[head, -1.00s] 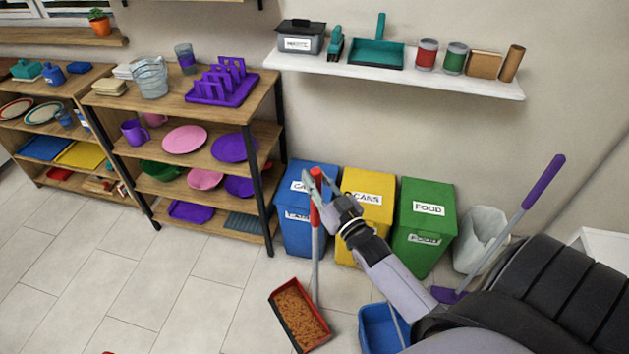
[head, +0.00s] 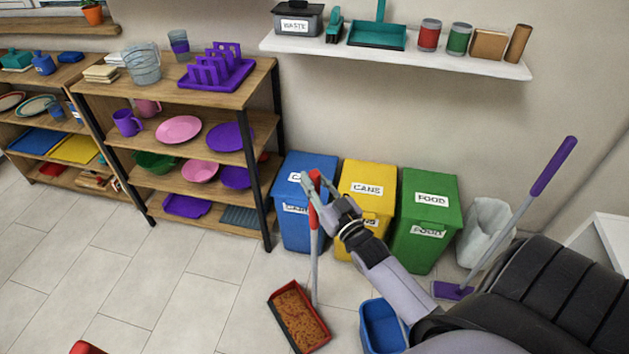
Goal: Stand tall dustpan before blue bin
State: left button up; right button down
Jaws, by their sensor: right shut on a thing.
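The tall dustpan (head: 299,315) has a red pan with brown debris in it and a grey pole with a red top. It stands upright in front of the blue bin (head: 296,231), its pan low at the floor; I cannot tell whether it touches. My right gripper (head: 316,182) is shut on the red top of the pole, in front of the blue bin's upper part. The gripper and arm hide part of the blue and yellow bins.
A yellow bin (head: 362,188) and a green bin (head: 425,212) stand right of the blue one. A wooden shelf unit (head: 215,98) stands left.

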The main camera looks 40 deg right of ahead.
jog(key=shift+f+b, duration=0.3)
jog(key=shift+b, duration=0.1)
dwell(0.5)
jog(key=c, duration=1.5)
grip_release()
jog(key=shift+o, duration=0.8)
jog(key=shift+s+f, duration=0.1)
jog(key=shift+f, duration=0.2)
jog(key=s+f, duration=0.1)
jog(key=s, duration=1)
jog(key=shift+s+a+f, duration=0.15)
jog(key=shift+s+a, duration=0.2)
jog(key=shift+s, duration=0.05)
